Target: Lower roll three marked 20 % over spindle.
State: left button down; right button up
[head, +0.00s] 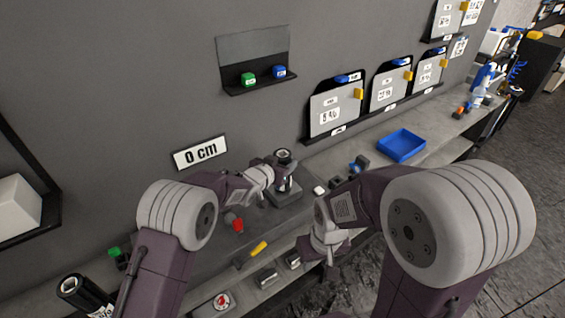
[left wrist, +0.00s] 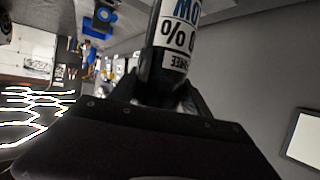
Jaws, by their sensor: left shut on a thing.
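Roll three (head: 283,156), a dark upright cylinder, is at the middle of the head view near the wall. In the left wrist view the roll (left wrist: 175,45) shows a white label, partly cut off, with "THREE" and a percent figure upside down. My left gripper (head: 272,172) is shut on the roll. A dark grey base (head: 287,197) is under the roll on the bench; the spindle itself is hidden, so I cannot tell whether the roll is around it. My right gripper (head: 328,253) is low over the bench's front edge; its fingers are too unclear to judge.
Another dark roll (head: 82,294) stands at the lower left. A red item (head: 236,224), a yellow-handled tool (head: 257,249) and small metal blocks lie on the bench. A blue tray (head: 401,145) is to the right. A "0 cm" sign (head: 200,152) hangs on the wall.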

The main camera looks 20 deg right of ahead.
pick_arm(q)
jog(key=shift+f, duration=0.15)
dwell(0.3)
jog(key=shift+c, duration=2.1)
grip_release()
jog(key=shift+s, duration=0.1)
jog(key=shift+s+a+b, duration=0.25)
jog(key=shift+b, duration=0.1)
jog(key=b+v, duration=0.1)
jog(key=v, duration=0.7)
jog(key=shift+r+b, duration=0.25)
jog(key=shift+b, duration=0.1)
